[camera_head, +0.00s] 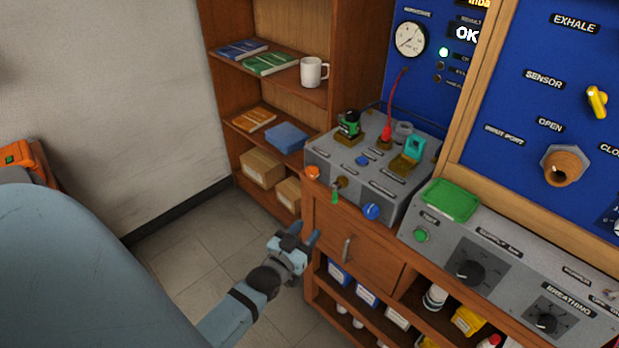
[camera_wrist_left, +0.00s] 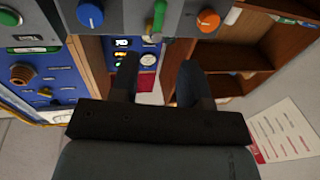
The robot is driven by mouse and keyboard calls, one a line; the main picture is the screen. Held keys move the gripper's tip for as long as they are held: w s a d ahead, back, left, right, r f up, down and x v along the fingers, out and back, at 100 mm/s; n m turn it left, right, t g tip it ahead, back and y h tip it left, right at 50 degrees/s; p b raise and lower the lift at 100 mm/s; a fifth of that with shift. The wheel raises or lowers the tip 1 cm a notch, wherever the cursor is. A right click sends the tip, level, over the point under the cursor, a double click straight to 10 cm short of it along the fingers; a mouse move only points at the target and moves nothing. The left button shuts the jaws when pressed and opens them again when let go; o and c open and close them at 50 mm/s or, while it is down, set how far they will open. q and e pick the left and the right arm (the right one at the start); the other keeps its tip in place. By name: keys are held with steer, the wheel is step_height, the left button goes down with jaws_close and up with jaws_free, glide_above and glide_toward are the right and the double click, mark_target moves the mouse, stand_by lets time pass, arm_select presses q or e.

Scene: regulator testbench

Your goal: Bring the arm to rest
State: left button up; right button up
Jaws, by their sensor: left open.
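My left gripper (camera_head: 297,240) is in front of the wooden cabinet, left of the drawer, out over the floor and below the grey console box. It is open and empty. In the left wrist view its two dark fingers (camera_wrist_left: 158,85) stand apart with nothing between them. My left arm reaches up to it from the bottom of the head view. The right gripper is in neither view.
The grey console box (camera_head: 355,170) holds several knobs and fittings. The cabinet drawer (camera_head: 350,247) is closed. A bookshelf (camera_head: 265,120) with a white mug (camera_head: 313,72) stands behind. A blue panel (camera_head: 560,90) fills the right. Tiled floor (camera_head: 190,255) lies clear at left.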

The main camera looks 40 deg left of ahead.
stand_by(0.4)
arm_select(q)
steer(key=s+d+f+m+g+h+p, duration=0.1)
steer(key=s+d+m+g+h+p, duration=0.3)
steer(key=s+d, duration=0.9)
steer(key=d+g+h+p, duration=0.1)
steer(key=d+g+p, duration=0.2)
steer(key=p, duration=0.2)
steer(key=shift+s, duration=0.4)
steer(key=shift+a, duration=0.1)
